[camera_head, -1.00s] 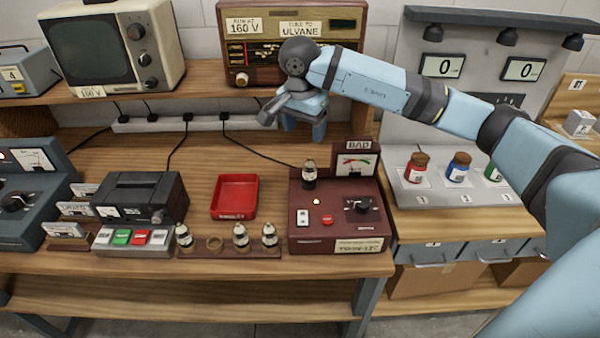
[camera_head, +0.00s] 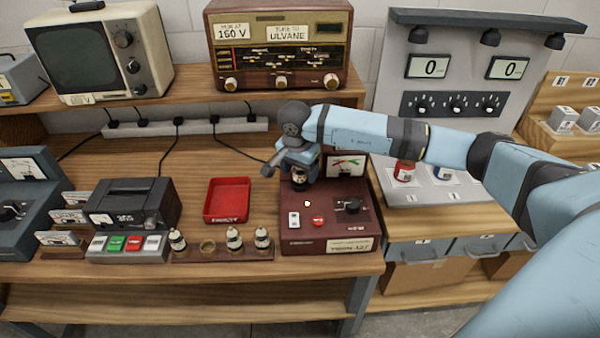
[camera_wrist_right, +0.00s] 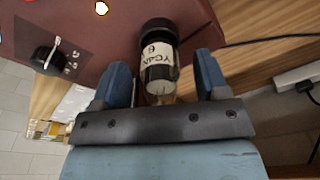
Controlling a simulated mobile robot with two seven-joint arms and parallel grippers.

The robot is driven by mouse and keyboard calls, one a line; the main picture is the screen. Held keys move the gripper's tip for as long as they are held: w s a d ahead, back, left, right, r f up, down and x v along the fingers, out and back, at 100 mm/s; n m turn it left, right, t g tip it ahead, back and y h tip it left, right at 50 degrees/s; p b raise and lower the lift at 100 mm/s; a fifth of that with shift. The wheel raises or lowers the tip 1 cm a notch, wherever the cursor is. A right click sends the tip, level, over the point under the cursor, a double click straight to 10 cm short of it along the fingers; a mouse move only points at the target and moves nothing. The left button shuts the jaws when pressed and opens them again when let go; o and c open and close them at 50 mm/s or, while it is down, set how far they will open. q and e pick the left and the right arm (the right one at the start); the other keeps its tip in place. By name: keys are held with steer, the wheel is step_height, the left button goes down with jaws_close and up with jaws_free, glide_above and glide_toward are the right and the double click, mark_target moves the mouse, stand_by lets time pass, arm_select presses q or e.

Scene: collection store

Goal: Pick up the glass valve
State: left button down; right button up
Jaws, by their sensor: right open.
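A glass valve (camera_head: 299,178) with a dark body and pale label stands upright in the maroon tester (camera_head: 325,228). In the right wrist view the valve (camera_wrist_right: 159,55) shows lettering on its label and lies between the two blue fingers. My right gripper (camera_head: 299,166) is at the valve from above and behind; in the wrist view the open fingers (camera_wrist_right: 158,85) have a gap on both sides of it. Several similar valves (camera_head: 234,239) stand in a wooden rack (camera_head: 208,255); one rack hole is empty. My left gripper is not in view.
A red tray (camera_head: 227,201) lies empty left of the tester. A black printer-like box (camera_head: 132,205) with coloured buttons stands further left. A radio (camera_head: 280,45) and a screen unit (camera_head: 95,52) are on the shelf behind.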

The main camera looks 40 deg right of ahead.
steer(key=shift+f, duration=0.35)
steer(key=c, duration=1)
steer(key=shift+r, duration=0.1)
